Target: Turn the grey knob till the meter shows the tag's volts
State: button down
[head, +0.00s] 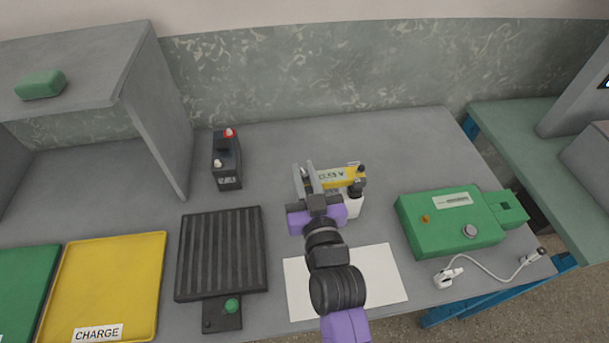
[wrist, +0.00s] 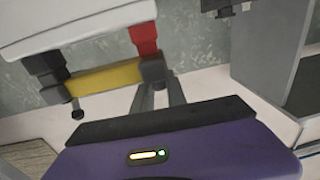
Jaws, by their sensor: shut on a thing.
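A green box (head: 448,222) stands at the right of the bench. On its top are a round grey knob (head: 470,230), a small orange part (head: 425,218) and a pale label strip (head: 452,200), too small to read. A black battery (head: 226,160) bears a small white tag (head: 227,182).
A white sheet (head: 375,280) lies below my arm. A white cable (head: 490,270) with plugs lies before the green box. A ribbed black tray (head: 221,255), a yellow CHARGE tray (head: 105,285) and a grey shelf (head: 150,110) are at left. Bench between battery and meter is clear.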

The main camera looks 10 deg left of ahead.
jog(key=shift+a+f+n+y+b, duration=0.1)
jog(key=shift+f+n+y+b, duration=0.1)
jog(key=shift+n+y+b, duration=0.4)
jog(key=shift+g+b, duration=0.3)
jog(key=shift+b, duration=0.5)
jog(key=shift+y+b, duration=0.6)
jog(key=shift+b, duration=0.5)
jog(key=n+g+y+b, duration=0.1)
jog(key=b, duration=0.5)
jog(key=shift+f+n+y, duration=0.1)
jog(key=shift+n+y, duration=0.3)
jog(key=shift+r+n+g+y+b, duration=0.3)
jog(key=shift+n+g+y+b, duration=0.6)
jog(key=shift+b, duration=1.45)
jog(key=c, duration=1.3)
grip_release()
jog(key=shift+c, duration=0.2)
jog(key=shift+s, duration=0.1)
